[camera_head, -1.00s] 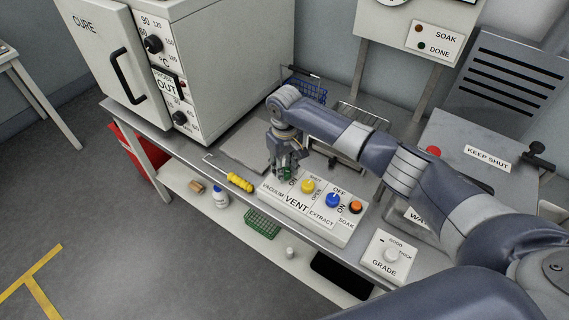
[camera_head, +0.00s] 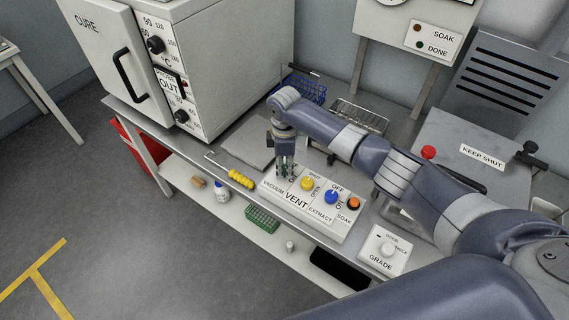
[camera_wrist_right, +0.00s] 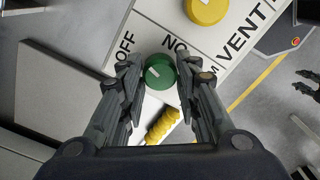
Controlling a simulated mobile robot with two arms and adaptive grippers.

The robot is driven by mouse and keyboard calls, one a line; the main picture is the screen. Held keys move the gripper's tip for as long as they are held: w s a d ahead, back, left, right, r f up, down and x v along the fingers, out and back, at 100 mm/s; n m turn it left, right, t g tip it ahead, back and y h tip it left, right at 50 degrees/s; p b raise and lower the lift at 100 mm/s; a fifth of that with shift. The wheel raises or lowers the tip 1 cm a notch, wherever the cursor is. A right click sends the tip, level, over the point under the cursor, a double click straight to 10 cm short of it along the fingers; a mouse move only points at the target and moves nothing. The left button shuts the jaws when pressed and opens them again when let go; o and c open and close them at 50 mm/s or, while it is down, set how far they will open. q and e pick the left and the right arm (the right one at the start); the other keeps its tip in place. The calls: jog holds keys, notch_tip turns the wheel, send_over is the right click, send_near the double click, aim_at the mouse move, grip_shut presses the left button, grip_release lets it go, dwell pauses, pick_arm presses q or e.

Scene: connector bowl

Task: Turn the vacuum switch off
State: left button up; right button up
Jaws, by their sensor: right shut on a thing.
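The vacuum switch is a round green knob (camera_wrist_right: 160,72) on the left end of a white control panel (camera_head: 303,211), beside the VACUUM label. My right gripper (camera_wrist_right: 160,76) is shut on it, one finger at each side. In the right wrist view, a short white mark shows on the left part of the knob's face. The OFF and ON labels are printed on the panel just above the knob in that view. In the head view my right gripper (camera_head: 286,174) points down over this end and mostly hides the knob.
On the same panel are a yellow VENT knob (camera_head: 307,184), a blue EXTRACT knob (camera_head: 332,197) and an orange SOAK button (camera_head: 353,203). A yellow ribbed piece (camera_head: 241,179) lies left of the panel. The white oven (camera_head: 213,70) stands behind on the left.

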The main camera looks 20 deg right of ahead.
aim_at(285, 168)
jog(key=shift+n, duration=1.6)
jog(key=shift+w, duration=0.1)
jog(key=o, duration=1.1)
jog(key=shift+r, duration=0.25)
notch_tip(285, 168, up, 12)
jog(key=shift+f, duration=0.2)
